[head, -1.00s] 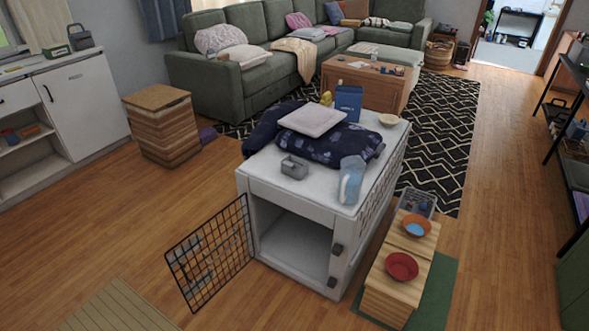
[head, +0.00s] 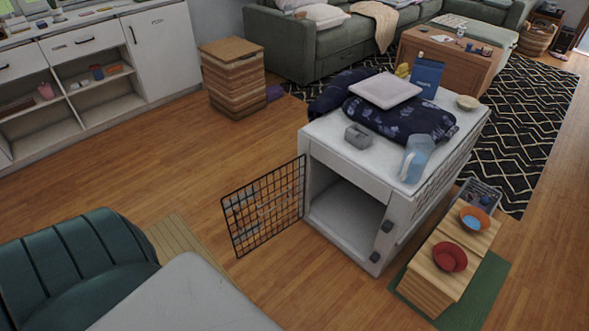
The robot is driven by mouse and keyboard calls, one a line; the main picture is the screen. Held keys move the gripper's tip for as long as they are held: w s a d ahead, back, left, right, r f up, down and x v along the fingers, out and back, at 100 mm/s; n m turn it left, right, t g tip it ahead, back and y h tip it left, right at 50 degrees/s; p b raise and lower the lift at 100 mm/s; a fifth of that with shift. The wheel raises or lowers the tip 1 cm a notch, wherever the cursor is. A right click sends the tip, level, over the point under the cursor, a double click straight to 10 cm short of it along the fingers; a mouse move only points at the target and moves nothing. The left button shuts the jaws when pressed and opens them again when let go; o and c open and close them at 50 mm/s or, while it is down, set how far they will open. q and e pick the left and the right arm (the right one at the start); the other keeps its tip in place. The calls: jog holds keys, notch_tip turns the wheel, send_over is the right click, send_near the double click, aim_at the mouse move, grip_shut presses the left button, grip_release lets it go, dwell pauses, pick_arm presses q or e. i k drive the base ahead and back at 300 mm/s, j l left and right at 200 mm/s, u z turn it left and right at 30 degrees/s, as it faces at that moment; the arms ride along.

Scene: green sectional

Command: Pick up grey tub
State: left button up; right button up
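A small grey tub (head: 358,136) sits on the white top of the pet crate (head: 345,158), near its front left edge. It stands in front of the dark blue patterned cushion and left of the clear blue jug (head: 416,158). Neither of my grippers shows in the head view.
The crate's wire door (head: 264,206) stands open to the left. A wooden feeder (head: 440,268) with a red bowl (head: 450,257) and an orange bowl (head: 474,218) is right of the crate. A green chair (head: 70,265) and a pale tabletop (head: 185,300) are at lower left. Wood floor lies clear between.

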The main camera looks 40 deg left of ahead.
aim_at(357, 136)
jog(key=j+z, duration=0.45)
jog(key=j, duration=0.35)
jog(key=k+j+z, duration=0.1)
jog(key=j+z, duration=0.4)
jog(key=j, duration=0.25)
jog(key=k+j, duration=0.1)
jog(key=j, duration=0.35)
jog(key=k+j, duration=0.1)
jog(key=j, duration=0.35)
jog(key=k+j+z, duration=0.1)
jog(key=j, duration=0.4)
jog(key=k+j, duration=0.15)
jog(key=j, duration=0.3)
jog(key=k+j, duration=0.1)
jog(key=j, duration=0.35)
jog(key=k+j+z, duration=0.1)
jog(key=j, duration=0.35)
jog(key=k+j, duration=0.15)
jog(key=j, duration=0.3)
jog(key=k+j, duration=0.15)
jog(key=j, duration=0.3)
jog(key=i+j+u, duration=0.1)
jog(key=i+j, duration=0.15)
jog(key=j, duration=0.2)
jog(key=i+j+u, duration=0.1)
jog(key=i+j, duration=0.2)
jog(key=i+j+u, duration=0.1)
jog(key=i+j, duration=0.2)
jog(key=j, duration=0.25)
